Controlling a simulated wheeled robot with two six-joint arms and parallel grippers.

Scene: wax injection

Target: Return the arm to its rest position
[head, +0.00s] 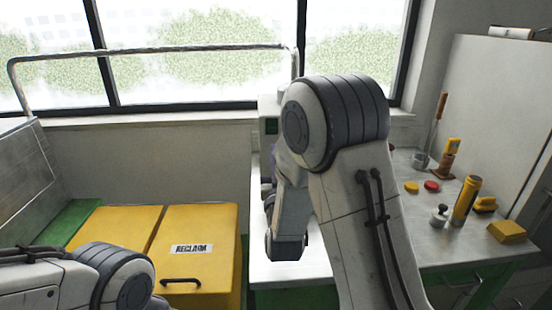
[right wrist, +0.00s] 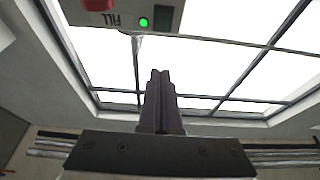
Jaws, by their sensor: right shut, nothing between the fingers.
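My right arm (head: 360,215) rises through the middle of the head view, bent at a large grey-banded joint. Its forearm folds down in front of the white bench, and the arm hides most of the right gripper there. In the right wrist view the right gripper (right wrist: 160,76) points up with its two dark fingers pressed together and nothing between them. A grey machine marked FILL (right wrist: 128,17), with a green light and a nozzle, is above and beyond the fingertips, apart from them. My left arm (head: 118,278) shows at the lower left; its gripper is out of view.
A yellow bin marked RECLAIM (head: 200,225) stands left of the right arm. The right-hand bench (head: 425,235) holds a yellow cylinder (head: 466,200), a yellow block (head: 507,232), red and yellow discs and small tools. A metal rail (head: 150,49) runs before the window.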

